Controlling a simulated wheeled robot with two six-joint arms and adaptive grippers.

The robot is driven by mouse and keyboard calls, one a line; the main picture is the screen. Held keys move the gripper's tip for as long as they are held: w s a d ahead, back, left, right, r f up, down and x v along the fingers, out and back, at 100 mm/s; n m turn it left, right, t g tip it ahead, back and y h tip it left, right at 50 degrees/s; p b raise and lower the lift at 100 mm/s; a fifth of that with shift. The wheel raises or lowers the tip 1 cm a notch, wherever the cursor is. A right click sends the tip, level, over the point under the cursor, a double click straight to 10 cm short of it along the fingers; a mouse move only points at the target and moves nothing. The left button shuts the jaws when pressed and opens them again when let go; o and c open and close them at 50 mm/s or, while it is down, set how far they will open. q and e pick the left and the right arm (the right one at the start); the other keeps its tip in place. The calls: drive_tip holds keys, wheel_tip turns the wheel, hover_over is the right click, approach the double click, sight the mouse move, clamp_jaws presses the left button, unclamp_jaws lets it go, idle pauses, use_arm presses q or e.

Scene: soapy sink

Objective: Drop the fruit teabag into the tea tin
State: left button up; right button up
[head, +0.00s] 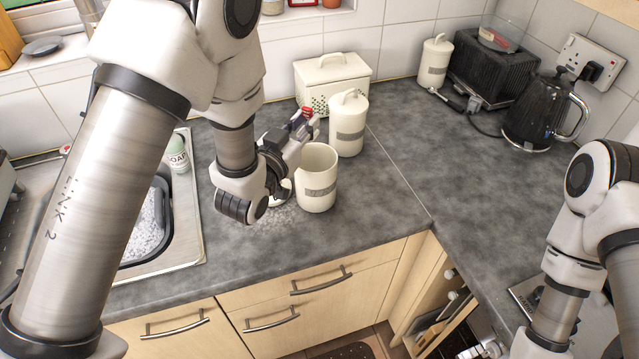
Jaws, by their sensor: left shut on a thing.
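My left gripper (304,124) is at the middle of the counter, shut on a small red item (308,112), which looks like the fruit teabag. It shows just above and behind the rim of an open cream canister (317,184) with a grey label band, apparently the tea tin. The tin stands upright with no lid on it. Its label is too small to read, and its inside bottom is hidden. My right gripper (484,350) is low at the bottom edge, partly cut off, and its jaws are not clear.
A lidded canister (348,124) and a cream bread bin (331,82) stand behind the tin. A white round thing (283,193) is partly hidden by my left wrist. The soapy sink (196,235) is at left; toaster (494,66) and kettle (541,113) are at right.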

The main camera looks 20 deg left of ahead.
use_arm(q)
drive_tip(key=f, duration=0.2)
drive_tip(key=w+f, duration=0.1)
drive_tip(key=shift+a+b, duration=0.35)
drive_tip(key=shift+a, duration=0.05)
drive_tip(key=shift+s+d+r, duration=0.15)
drive_tip(key=shift+s+r, duration=0.15)
drive_tip(key=o, duration=0.8)
drive_tip(key=shift+s, duration=0.1)
use_arm(e)
drive_tip(key=shift+w+a+f, duration=0.15)
drive_tip(key=shift+w+f, duration=0.05)
drive_tip(key=shift+f, duration=0.5)
use_arm(q)
drive_tip(key=shift+w+f, duration=0.1)
drive_tip(key=shift+w, duration=0.1)
drive_tip(key=shift+s, duration=0.1)
drive_tip(key=s+a, duration=0.1)
drive_tip(key=s, duration=0.6)
drive_tip(key=shift+a, duration=0.25)
drive_tip(key=shift+s, duration=0.15)
use_arm(e)
drive_tip(key=shift+s, duration=0.1)
